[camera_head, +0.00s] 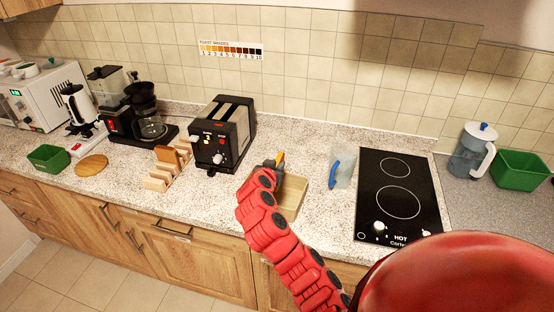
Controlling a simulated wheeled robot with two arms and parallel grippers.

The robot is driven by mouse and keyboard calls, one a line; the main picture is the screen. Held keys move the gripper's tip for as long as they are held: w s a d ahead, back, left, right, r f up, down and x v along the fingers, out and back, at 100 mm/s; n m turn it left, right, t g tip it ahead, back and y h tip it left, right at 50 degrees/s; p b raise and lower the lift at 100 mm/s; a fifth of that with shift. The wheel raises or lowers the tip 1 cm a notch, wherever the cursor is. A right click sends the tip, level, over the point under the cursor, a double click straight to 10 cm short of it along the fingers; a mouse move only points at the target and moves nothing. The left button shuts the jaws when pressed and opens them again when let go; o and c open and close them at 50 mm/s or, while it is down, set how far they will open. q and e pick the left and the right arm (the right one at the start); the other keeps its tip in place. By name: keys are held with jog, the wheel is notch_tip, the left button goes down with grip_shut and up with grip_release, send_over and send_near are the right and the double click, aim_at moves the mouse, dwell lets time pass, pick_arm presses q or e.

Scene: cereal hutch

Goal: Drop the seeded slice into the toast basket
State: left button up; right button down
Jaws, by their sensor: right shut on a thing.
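My right gripper (274,164) is shut on a thin yellow-brown slice (281,157), which shows only as a narrow strip at the jaws. Its seeds cannot be made out, and most of it is hidden by the gripper. The toast basket (294,198) is a tan, open box on the counter, right below and beside the gripper. The gripper and my red arm cover its left part. I cannot tell how high the slice is above the basket. My left gripper is not in view.
A black toaster (224,135) stands left of the gripper. A wooden toast rack (168,171) holds a brown slice. The counter between rack and basket is clear.

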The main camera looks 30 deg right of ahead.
jog(key=shift+s, duration=0.1)
jog(key=c, duration=0.7)
grip_release()
jog(key=shift+s+a, duration=0.15)
jog(key=shift+a, duration=0.1)
jog(key=v, duration=1.6)
jog(key=shift+s+a+r, duration=0.15)
jog(key=shift+s+a, duration=0.05)
jog(key=shift+a, duration=0.15)
